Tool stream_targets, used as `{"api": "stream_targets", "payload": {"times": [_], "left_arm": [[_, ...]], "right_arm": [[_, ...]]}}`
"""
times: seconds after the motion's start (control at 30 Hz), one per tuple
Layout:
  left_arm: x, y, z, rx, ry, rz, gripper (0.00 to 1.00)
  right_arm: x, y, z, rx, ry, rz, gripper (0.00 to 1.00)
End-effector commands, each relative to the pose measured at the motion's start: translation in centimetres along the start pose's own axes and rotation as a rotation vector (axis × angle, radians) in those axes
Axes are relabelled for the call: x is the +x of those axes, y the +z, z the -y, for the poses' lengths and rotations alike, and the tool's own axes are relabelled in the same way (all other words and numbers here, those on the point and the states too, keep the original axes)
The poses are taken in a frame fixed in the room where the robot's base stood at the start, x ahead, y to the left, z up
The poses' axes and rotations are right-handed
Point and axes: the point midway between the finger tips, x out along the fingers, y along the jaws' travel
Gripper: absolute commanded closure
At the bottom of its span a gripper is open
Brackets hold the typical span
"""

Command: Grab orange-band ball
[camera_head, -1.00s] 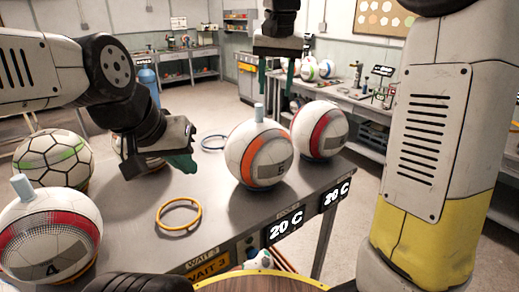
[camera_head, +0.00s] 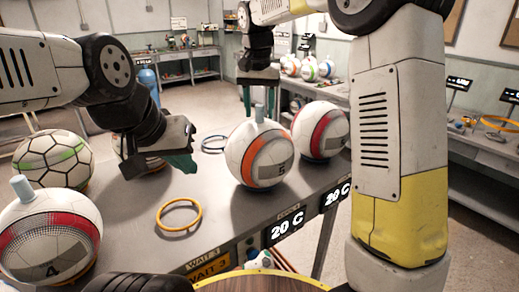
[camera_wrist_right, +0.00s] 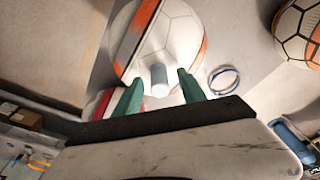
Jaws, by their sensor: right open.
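The orange-band ball (camera_head: 243,146) is white with an orange stripe and a "5" patch, and sits on the table's right part. A short grey stem (camera_head: 259,114) stands on its top. My right gripper (camera_head: 259,99) is open and empty, fingers pointing down just above the ball. In the right wrist view its green fingertips (camera_wrist_right: 160,86) lie either side of the stem (camera_wrist_right: 159,76), with the ball (camera_wrist_right: 172,35) beyond; whether they touch it I cannot tell. My left gripper (camera_head: 182,162) hangs over the table at left, seen side-on, its opening hidden.
A red-band ball (camera_head: 325,120) stands close behind the orange-band ball. A green-marked ball (camera_head: 45,150) and a ball marked 4 (camera_head: 50,225) stand at left.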

Motion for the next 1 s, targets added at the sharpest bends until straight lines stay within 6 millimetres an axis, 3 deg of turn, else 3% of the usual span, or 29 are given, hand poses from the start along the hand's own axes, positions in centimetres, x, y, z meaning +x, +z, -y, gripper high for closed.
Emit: {"api": "stream_targets", "payload": {"times": [0.2,0.43,1.0], "left_arm": [[0.00,0.00,0.00,0.000,0.000,0.000,1.00],[0.00,0.00,0.00,0.000,0.000,0.000,1.00],[0.00,0.00,0.00,0.000,0.000,0.000,1.00]], "right_arm": [[0.07,-0.02,-0.01,0.000,0.000,0.000,0.54],[0.04,-0.01,0.00,0.000,0.000,0.000,0.99],[-0.01,-0.01,0.00,0.000,-0.001,-0.001,1.00]]}}
